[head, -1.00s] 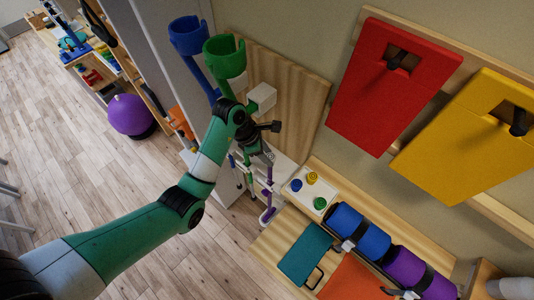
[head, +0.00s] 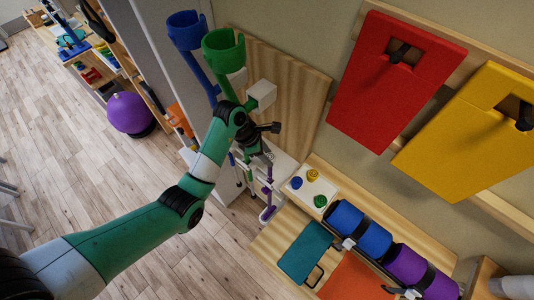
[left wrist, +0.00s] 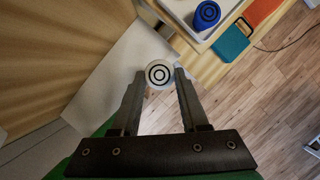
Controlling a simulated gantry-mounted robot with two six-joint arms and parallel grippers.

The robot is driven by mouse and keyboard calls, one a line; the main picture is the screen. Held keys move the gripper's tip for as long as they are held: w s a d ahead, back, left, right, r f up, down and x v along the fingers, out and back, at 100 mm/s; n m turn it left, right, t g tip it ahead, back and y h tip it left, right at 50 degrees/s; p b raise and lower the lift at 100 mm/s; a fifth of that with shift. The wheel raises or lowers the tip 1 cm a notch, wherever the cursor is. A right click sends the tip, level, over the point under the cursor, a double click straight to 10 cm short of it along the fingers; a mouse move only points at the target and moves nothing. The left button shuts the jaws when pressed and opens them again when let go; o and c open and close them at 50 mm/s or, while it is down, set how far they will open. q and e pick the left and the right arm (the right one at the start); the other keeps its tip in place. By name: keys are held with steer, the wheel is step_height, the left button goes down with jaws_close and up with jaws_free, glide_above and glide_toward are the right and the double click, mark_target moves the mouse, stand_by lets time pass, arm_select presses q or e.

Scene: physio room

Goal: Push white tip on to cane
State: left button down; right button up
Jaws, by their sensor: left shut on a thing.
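My left gripper (head: 264,156) is at the wall rack in the head view, pointing down among the canes. In the left wrist view its fingers (left wrist: 159,84) are shut on the white tip (left wrist: 158,74), a round piece with dark concentric rings on its face. A purple cane (head: 268,203) stands below the gripper in the head view, and other thin shafts stand beside it. I cannot tell which cane takes the white tip, or whether the tip touches one. My right gripper is not in view.
A white tray (head: 298,197) holds blue, yellow and green tips to the right of the gripper. Blue (head: 186,33) and green (head: 223,50) cuffs rise above it. A teal pad (head: 304,251) and rolls (head: 375,240) lie on the bench. Floor (head: 75,170) is clear at left.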

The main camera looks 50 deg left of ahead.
arm_select(q)
steer(key=shift+f, duration=0.15)
steer(key=shift+c, duration=1.7)
jaws_free()
steer(key=shift+o, duration=0.2)
steer(key=o, duration=0.3)
steer(key=shift+r+p, duration=0.8)
steer(key=shift+r, duration=3.25)
